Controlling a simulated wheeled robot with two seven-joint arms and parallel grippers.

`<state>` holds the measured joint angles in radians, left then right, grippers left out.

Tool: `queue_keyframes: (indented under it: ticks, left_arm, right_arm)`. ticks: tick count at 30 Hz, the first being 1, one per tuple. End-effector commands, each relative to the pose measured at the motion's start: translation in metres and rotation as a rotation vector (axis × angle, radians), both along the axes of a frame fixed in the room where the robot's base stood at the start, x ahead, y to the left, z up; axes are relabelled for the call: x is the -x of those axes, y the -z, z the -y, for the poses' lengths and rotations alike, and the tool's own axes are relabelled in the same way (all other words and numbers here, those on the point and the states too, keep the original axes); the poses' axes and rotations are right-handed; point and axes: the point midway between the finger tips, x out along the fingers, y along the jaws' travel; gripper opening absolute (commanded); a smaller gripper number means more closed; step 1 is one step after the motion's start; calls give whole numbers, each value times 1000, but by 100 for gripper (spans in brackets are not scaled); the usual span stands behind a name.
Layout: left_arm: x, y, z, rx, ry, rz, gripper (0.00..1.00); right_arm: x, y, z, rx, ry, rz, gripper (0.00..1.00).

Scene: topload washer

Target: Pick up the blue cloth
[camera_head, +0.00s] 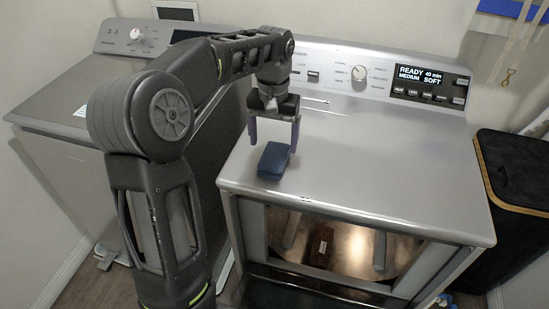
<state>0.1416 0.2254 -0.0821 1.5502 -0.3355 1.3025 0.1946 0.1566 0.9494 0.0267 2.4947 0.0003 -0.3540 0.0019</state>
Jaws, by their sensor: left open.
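The blue cloth (273,160) is a small folded dark-blue pad. It lies on the top of the right-hand machine, near its left front edge. My left gripper (273,134) is above and just behind the cloth, pointing down, with its two fingers spread apart. One finger is to the left of the cloth and the other is near its right back corner. I cannot tell how high the fingertips are above the machine's top. Nothing shows between the fingers. My right gripper is not in view.
A second machine (60,97) stands at left. A black bin (515,190) stands at right.

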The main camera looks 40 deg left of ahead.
Motion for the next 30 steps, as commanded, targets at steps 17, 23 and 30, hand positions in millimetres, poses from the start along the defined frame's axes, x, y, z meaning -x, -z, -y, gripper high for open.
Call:
queue_keyframes:
  ticks: [17, 23, 30]
  left_arm:
    - [0, 52, 3, 1, 0, 1, 83]
    - [0, 52, 3, 1, 0, 1, 83]
    - [0, 52, 3, 1, 0, 1, 83]
  right_arm:
    - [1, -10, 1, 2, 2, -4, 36]
    - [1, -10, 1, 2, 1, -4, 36]
    - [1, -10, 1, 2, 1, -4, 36]
